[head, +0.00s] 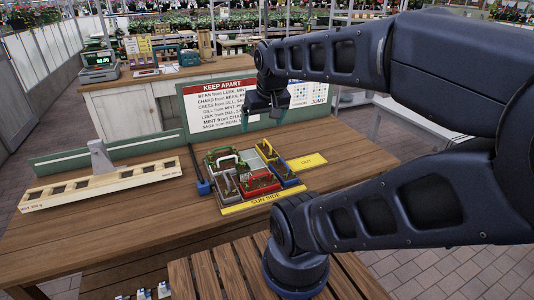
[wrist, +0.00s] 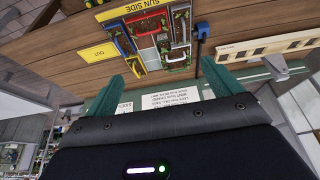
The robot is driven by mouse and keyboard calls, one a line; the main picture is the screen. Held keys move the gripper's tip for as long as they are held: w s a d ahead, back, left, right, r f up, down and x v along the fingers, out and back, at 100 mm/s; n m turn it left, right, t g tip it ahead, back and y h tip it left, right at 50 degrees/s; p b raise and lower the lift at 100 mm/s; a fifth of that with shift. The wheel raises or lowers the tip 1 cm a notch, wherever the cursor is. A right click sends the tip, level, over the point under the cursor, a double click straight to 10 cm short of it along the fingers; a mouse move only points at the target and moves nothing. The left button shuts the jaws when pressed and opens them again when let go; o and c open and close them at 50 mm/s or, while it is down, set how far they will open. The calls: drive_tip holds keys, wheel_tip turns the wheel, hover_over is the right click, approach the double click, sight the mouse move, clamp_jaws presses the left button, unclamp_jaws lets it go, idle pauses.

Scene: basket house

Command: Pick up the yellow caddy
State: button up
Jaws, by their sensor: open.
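The yellow caddy (head: 266,150) stands at the far right part of a cluster of small planted caddies on the wooden table in the head view. It also shows in the wrist view (wrist: 124,64), close to one fingertip in the picture. My gripper (head: 262,113) is open and empty, above and behind the cluster in the head view. Its two teal fingers (wrist: 170,70) are spread apart in the wrist view. The gap to the caddy is hard to judge.
A yellow "SUN SIDE" strip (head: 263,201) runs along the cluster's front. A yellow "OUT" card (head: 306,162) lies to its right. A "KEEP APART" sign (head: 225,105) stands behind. A blue-ended rod (head: 203,186) and a long wooden rack (head: 100,186) lie left. The table's right side is clear.

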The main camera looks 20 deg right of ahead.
drive_tip(key=shift+o, duration=0.6)
drive_tip(key=n+g+h, duration=0.5)
drive_tip(key=n, duration=1.3)
hover_over(266, 151)
drive_tip(key=a, duration=0.3)
wheel_tip(266, 151, down, 25)
drive_tip(key=shift+y, duration=0.3)
drive_tip(key=x, duration=1)
drive_tip(key=shift+w+a+f, duration=0.2)
drive_tip(key=shift+w+f, duration=0.05)
drive_tip(key=shift+f, duration=0.1)
drive_tip(key=c, duration=0.9)
drive_tip(key=shift+o, duration=0.2)
drive_tip(key=shift+r, duration=0.1)
